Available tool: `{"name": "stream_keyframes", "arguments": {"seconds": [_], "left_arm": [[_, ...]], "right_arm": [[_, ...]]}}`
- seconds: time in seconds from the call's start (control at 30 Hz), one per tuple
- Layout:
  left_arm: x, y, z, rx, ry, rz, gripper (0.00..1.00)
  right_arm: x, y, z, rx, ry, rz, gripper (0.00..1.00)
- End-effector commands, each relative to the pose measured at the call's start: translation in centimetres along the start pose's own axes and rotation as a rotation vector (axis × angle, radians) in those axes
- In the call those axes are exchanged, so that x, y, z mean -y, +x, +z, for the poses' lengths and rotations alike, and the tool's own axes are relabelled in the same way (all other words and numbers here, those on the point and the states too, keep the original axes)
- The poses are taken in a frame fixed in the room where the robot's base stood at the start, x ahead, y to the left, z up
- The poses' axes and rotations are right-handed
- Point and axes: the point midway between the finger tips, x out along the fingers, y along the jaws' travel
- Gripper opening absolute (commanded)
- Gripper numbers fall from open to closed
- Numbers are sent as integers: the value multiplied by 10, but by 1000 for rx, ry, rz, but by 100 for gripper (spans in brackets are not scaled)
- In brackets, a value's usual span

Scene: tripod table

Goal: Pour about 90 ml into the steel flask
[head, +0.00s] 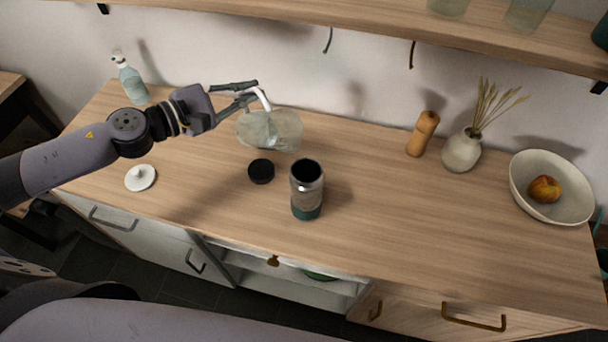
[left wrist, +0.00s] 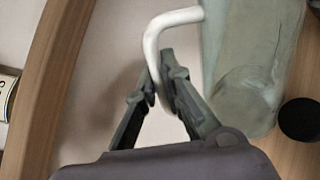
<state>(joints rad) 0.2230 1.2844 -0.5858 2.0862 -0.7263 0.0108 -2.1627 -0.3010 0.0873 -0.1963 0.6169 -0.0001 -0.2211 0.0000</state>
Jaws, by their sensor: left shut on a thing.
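The steel flask (head: 307,192) stands upright on the wooden counter, with a dark open mouth, a steel body and a teal base. A clear glass jug (head: 268,131) is behind it to the left; it also shows in the left wrist view (left wrist: 245,65). My left gripper (head: 253,92) is shut on the jug's white handle (left wrist: 155,38). I cannot tell whether the jug touches the counter, nor how much liquid it holds. A black round lid (head: 261,171) lies left of the flask, apart from it. My right gripper is not in view.
A white knobbed lid (head: 140,177) lies at the left, near a soap bottle (head: 131,82). A wooden mill (head: 423,134), a vase with dried stems (head: 461,151) and a bowl (head: 565,207) with a fruit stand at the right. A shelf (head: 380,32) runs above. Counter right of the flask is clear.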

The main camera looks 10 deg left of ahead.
Motion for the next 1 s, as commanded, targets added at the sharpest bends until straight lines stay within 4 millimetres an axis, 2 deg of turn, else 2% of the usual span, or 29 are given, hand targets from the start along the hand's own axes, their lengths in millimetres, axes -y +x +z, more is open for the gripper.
{"name": "stream_keyframes", "arguments": {"seconds": [0.03, 0.13, 0.3, 0.6, 1.0], "left_arm": [[2, 2, -3, 4, -14, 2, 0], [1, 3, -4, 7, -30, 3, 0], [0, 2, -3, 7, -32, 2, 0], [0, 2, -3, 7, -31, 1, 0], [0, 2, -3, 7, -30, 1, 0]], "right_arm": [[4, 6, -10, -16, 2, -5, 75], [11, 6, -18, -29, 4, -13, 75], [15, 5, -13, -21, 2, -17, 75], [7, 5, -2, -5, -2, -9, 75], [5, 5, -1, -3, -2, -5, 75]]}}
